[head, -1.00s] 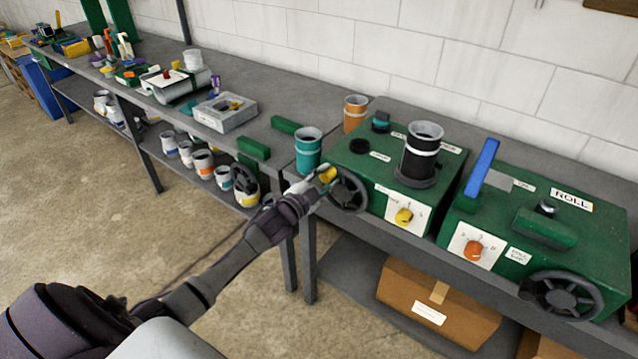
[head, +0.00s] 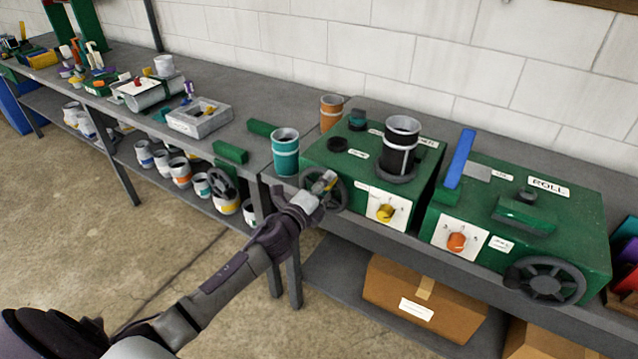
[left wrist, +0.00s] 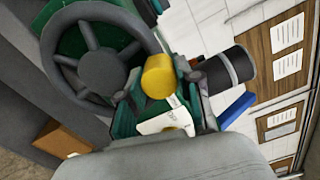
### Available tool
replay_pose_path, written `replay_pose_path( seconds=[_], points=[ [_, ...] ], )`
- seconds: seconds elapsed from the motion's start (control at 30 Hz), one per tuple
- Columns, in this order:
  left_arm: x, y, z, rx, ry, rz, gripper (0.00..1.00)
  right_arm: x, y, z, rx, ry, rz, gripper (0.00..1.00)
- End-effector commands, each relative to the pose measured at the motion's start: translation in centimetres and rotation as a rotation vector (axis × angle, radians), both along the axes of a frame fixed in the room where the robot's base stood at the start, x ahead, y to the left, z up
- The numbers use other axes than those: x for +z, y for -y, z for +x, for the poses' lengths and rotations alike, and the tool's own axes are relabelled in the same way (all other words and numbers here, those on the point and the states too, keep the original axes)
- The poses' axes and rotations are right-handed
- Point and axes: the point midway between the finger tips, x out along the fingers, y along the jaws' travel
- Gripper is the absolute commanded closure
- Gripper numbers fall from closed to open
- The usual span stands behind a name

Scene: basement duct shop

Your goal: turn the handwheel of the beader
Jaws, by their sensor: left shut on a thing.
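The left green machine (head: 325,155), with a black cylinder on top, carries a dark spoked handwheel (head: 341,203) at its left front. Its label is too small to read. My left gripper (head: 325,183) is at the upper part of this wheel, covering some of it. In the left wrist view the wheel (left wrist: 99,70) fills the upper left, and a yellow knob (left wrist: 158,77) stands at its rim between my fingers. The left gripper is shut on this knob. My right gripper is not in view.
A second green machine (head: 580,215), labelled ROLL, stands to the right with its own handwheel (head: 545,281). A teal cup (head: 286,152) stands close left of the gripper. An orange cup (head: 331,112) is behind. A cardboard box (head: 425,300) sits on the lower shelf.

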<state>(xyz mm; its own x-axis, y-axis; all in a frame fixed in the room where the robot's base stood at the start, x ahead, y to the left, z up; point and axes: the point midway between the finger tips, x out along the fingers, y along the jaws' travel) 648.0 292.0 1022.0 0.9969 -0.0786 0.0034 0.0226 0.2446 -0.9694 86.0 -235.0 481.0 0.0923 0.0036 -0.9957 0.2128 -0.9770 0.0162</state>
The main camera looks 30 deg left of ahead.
Motion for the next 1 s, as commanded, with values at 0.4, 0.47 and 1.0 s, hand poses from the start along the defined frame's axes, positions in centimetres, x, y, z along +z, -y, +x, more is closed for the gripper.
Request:
replay_pose_path(
  seconds=[0.4,0.47,1.0],
  points=[
    [-1.9,2.3,-0.2,-0.003,0.029,0.394,1.0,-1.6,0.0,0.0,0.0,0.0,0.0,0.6],
    [-2.3,2.6,-0.2,-0.005,0.033,0.451,1.0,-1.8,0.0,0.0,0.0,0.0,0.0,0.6],
    [-5.3,3.9,-0.4,-0.004,0.069,0.935,1.0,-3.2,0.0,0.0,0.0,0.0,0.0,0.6]
  ],
)
